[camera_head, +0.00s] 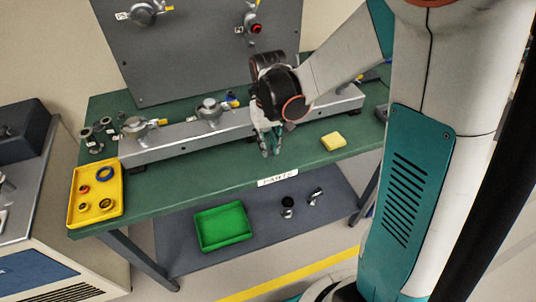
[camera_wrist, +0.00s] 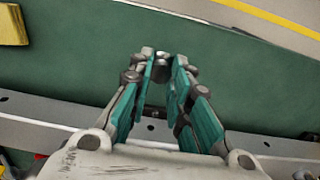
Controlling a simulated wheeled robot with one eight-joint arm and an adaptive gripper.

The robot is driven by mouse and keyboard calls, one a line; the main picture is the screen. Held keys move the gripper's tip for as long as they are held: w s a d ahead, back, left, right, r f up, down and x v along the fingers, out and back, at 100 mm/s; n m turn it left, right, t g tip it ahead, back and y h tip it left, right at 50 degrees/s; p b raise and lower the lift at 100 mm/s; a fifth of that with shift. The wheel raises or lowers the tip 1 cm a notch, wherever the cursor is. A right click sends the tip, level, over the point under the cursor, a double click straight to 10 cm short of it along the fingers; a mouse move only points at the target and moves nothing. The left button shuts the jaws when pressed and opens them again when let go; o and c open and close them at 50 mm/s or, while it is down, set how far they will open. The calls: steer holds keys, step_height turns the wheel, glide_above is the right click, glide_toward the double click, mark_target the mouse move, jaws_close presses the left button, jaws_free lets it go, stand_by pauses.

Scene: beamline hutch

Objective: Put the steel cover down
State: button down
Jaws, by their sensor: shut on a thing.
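My gripper (camera_head: 268,143) is over the front strip of the green bench top (camera_head: 222,178), in front of the long grey rail. In the wrist view my gripper (camera_wrist: 163,62) has its teal fingers closed on a small, round, shiny grey piece, the steel cover (camera_wrist: 162,72). The fingers hide part of the cover's sides. In the head view the cover is too small and too covered by the fingers to make out. I cannot tell how high it is above the bench top.
A yellow sponge-like block (camera_head: 333,141) lies to the right of my gripper. A grey rail (camera_head: 182,139) with valves runs behind. A yellow tray (camera_head: 75,208) with rings is at the left end. A white label (camera_head: 278,178) marks the front edge. A green tray (camera_head: 222,226) is on the lower shelf.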

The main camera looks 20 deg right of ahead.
mark_target(269, 148)
step_height(269, 148, down, 4)
steer(key=shift+f+b, duration=0.25)
steer(key=shift+b, duration=0.5)
steer(key=c, duration=1.5)
jaws_free()
steer(key=shift+r, duration=0.1)
